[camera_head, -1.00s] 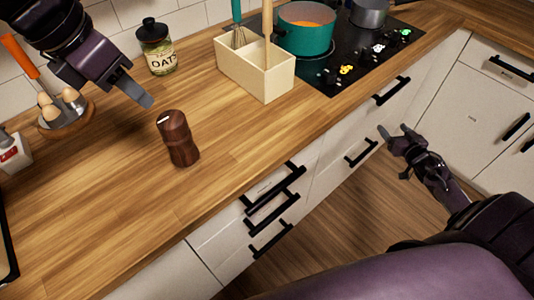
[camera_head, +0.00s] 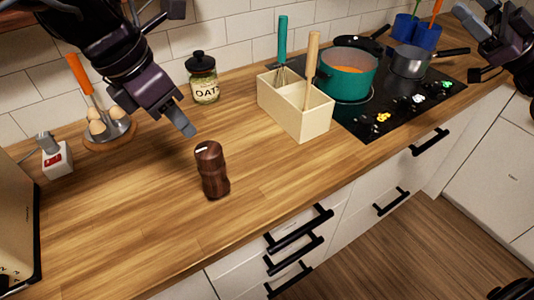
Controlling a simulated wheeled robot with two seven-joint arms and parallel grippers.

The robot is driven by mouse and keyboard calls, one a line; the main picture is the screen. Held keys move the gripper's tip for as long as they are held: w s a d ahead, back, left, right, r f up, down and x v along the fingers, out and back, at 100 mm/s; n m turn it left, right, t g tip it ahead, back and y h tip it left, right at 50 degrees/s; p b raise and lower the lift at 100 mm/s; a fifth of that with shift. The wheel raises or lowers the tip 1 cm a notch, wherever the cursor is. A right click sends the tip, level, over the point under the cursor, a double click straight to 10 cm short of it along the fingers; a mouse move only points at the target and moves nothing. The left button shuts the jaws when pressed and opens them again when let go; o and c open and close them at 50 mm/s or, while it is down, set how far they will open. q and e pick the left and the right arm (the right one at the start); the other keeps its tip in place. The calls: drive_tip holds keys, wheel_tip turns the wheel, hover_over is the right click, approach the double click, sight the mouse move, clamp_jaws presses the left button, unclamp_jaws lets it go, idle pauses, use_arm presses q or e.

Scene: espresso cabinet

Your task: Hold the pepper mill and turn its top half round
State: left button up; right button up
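The pepper mill (camera_head: 212,172) is dark brown wood with a small white mark on its top. It stands upright on the wooden counter (camera_head: 130,215), left of the middle of the view. My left gripper (camera_head: 185,127) hangs from the upper left, above and slightly left of the mill and apart from it. Only one grey finger shows clearly, so its opening cannot be told. My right gripper (camera_head: 472,25) is at the upper right, beyond the hob and far from the mill. Its grey finger shows, but its opening is unclear. Nothing touches the mill.
A cream utensil box (camera_head: 306,119) with a whisk and a wooden handle stands right of the mill. A teal pot (camera_head: 347,77) is on the black hob. An oats jar (camera_head: 204,84) and an egg holder (camera_head: 112,136) stand behind. The counter around the mill is clear.

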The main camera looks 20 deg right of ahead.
drive_tip(key=s+a+r+n+g, duration=0.3)
drive_tip(key=s+a+n+g, duration=0.4)
drive_tip(key=a, duration=0.3)
drive_tip(key=s+a+r+n+g, duration=0.4)
drive_tip(key=s+a+n+g, duration=0.2)
drive_tip(key=a+g, duration=0.35)
drive_tip(key=w+a+f+n+t+y, duration=0.35)
drive_tip(key=w+f+n+t, duration=0.25)
drive_tip(key=w+f+t, duration=0.3)
drive_tip(key=n+t+h, duration=0.3)
drive_tip(key=t+h, duration=0.7)
drive_tip(key=t, duration=0.1)
approach(223, 184)
drive_tip(key=w+d+r, duration=0.6)
drive_tip(key=w+r, duration=0.3)
drive_tip(key=r, duration=0.2)
drive_tip(key=s+a+f+n+g+h, duration=0.1)
drive_tip(key=a+f+n, duration=0.1)
drive_tip(key=a, duration=0.1)
drive_tip(key=s+a+f+n+g, duration=0.1)
drive_tip(key=s+a+f+n, duration=0.1)
drive_tip(key=a+f, duration=0.1)
drive_tip(key=s+a+f+n+g+h, duration=0.1)
drive_tip(key=s+a+f, duration=0.1)
drive_tip(key=shift+s+a+f+n+h, duration=0.1)
drive_tip(key=shift+a+f+n+h, duration=0.15)
drive_tip(key=shift+a+n+h, duration=0.15)
drive_tip(key=shift+x, duration=3.85)
